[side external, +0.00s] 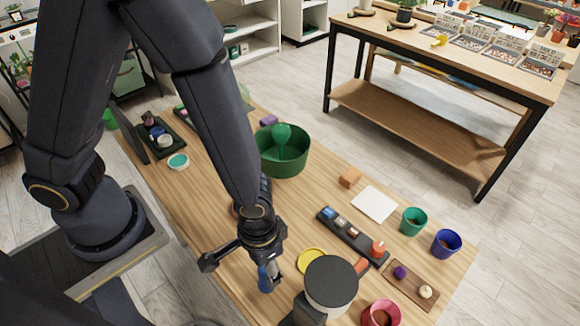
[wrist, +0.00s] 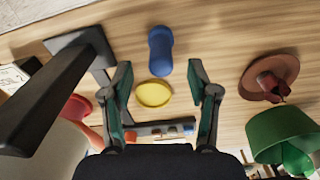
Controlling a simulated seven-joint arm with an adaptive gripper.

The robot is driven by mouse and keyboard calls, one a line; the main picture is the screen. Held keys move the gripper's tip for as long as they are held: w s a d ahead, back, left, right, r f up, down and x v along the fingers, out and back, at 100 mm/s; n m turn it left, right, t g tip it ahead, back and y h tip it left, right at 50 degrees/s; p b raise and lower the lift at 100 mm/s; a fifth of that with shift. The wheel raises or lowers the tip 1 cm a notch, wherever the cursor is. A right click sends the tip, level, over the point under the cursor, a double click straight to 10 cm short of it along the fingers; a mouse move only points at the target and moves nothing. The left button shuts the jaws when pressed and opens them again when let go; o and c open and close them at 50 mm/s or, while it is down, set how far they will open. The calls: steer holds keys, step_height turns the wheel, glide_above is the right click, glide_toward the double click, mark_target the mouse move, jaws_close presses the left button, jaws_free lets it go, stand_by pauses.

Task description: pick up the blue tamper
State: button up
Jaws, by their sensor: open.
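The blue tamper (wrist: 160,50) shows in the wrist view as a rounded blue shape, narrower in its middle, on the wooden table beyond my fingertips. In the side external view the blue tamper (side external: 266,278) is partly hidden by my gripper, just below it. My gripper (wrist: 160,76) is open and empty, with one finger on each side of the tamper's line in the wrist view. The tamper appears ahead of the fingertips, not between them. In the side external view my gripper (side external: 258,255) points down over the near part of the table; its exact height above the tamper is unclear.
A yellow disc (side external: 311,262) lies close to the tamper. A dark-topped cylinder (side external: 331,284) on a black stand (wrist: 45,95) rises nearby. A black tray (side external: 352,237) holds small items. A green bin (side external: 284,158) stands farther back. Bare wood surrounds the tamper.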

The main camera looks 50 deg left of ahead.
mark_target(265, 277)
steer(key=shift+f, duration=3)
steer(key=shift+c, duration=0.4)
jaws_close()
